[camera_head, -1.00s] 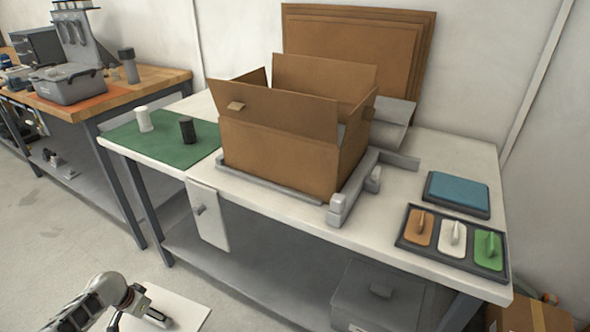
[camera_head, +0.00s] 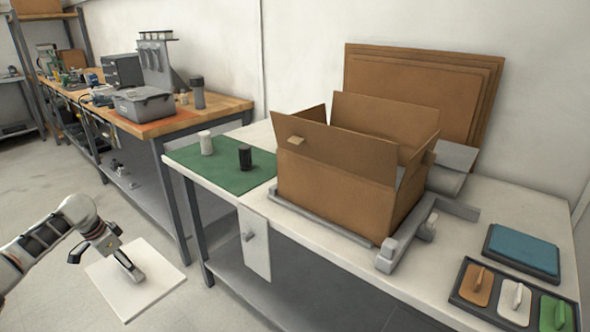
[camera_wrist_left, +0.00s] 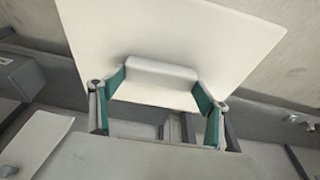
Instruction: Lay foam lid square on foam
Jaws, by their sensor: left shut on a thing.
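The foam lid (camera_head: 158,284) is a flat white square panel with a raised grip block, held roughly level off the table at the lower left in the head view. My left gripper (camera_head: 127,264) is shut on the lid's grip block. In the left wrist view the green-padded fingers (camera_wrist_left: 160,82) clasp the block's two ends, and the lid (camera_wrist_left: 190,30) spreads out beyond them. An open cardboard box (camera_head: 335,189) stands on the white table with its flaps up. Its inside, including any foam, is hidden by its walls. My right gripper is not in view.
A grey corner fence (camera_head: 390,257) borders the box. A green mat (camera_head: 225,178) with a white and a black cylinder lies left of it. A white panel (camera_head: 257,258) hangs at the table's front edge. A tray of coloured handled pads and a blue pad lie at right.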

